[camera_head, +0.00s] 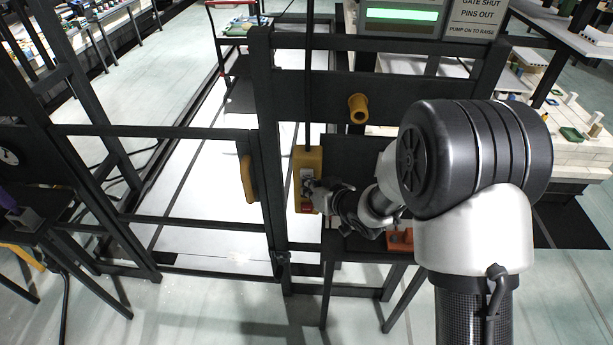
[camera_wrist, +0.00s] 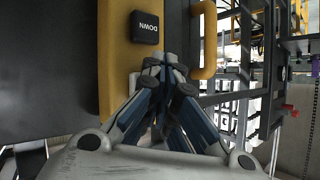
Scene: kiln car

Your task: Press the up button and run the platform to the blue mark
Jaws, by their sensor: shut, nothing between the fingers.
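A yellow control box (camera_head: 300,157) hangs on the dark gate frame, with a pale button (camera_head: 306,174) high on it and a red one (camera_head: 306,208) low down. In the wrist view the yellow box (camera_wrist: 117,50) shows a black button marked DOWN (camera_wrist: 145,27), upside down. A pale button edge (camera_wrist: 133,82) shows beside my fingers, mostly hidden; its label cannot be read. My gripper (camera_head: 314,187) is shut and empty, its fingertips (camera_wrist: 166,62) at the box face. I cannot tell whether they touch it. No blue mark can be made out.
A sign (camera_head: 478,18) reads gate shut, pins out, pump on to raise, beside a lit green display (camera_head: 401,14). The barred gate (camera_head: 160,132) is left of the box. A yellow handle (camera_head: 247,178) and a yellow peg (camera_head: 358,108) stick out nearby.

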